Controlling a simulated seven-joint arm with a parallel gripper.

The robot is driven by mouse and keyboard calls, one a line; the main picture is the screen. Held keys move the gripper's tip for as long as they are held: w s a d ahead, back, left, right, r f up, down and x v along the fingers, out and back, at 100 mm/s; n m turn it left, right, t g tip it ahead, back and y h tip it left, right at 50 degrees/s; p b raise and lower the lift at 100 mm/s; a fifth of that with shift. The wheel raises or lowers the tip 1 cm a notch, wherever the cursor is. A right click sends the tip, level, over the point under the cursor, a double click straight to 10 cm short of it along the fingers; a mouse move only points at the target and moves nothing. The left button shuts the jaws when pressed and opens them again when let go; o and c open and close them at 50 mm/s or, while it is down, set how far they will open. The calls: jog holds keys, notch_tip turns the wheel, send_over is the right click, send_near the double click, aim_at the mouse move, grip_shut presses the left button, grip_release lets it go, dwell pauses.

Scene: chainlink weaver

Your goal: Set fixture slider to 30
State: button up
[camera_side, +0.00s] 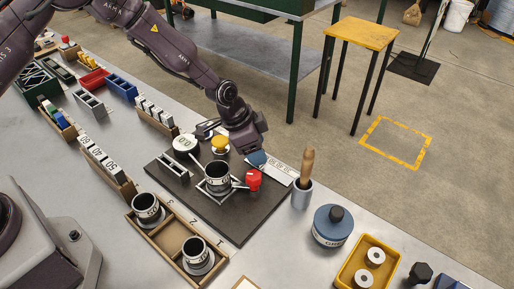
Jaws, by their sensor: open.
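The fixture is a dark board (165,179) on the grey bench, carrying several knobs and a dial. A pale strip with small markings (283,173) lies at its right edge and looks like the slider scale; its numbers are too small to read. A blue knob (257,160) sits at the strip's upper left end and looks like the slider's handle. My gripper (252,151) is directly above and behind the blue knob, pointing down. Its jaws are open, but the fingertips are mostly hidden, and I cannot tell if they touch the knob.
On the board are a red knob (254,180), a yellow knob (220,144), a round dial (185,143) and a cup in a square frame (217,178). A wooden-handled tool stands in a metal cup (301,196) to the right. A numbered wooden tray (169,239) is in front.

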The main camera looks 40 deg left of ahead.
jog(key=shift+w+d+f, duration=0.1)
jog(key=shift+f, duration=0.25)
grip_shut()
jog(key=d, duration=0.7)
jog(key=shift+d, duration=0.15)
grip_release()
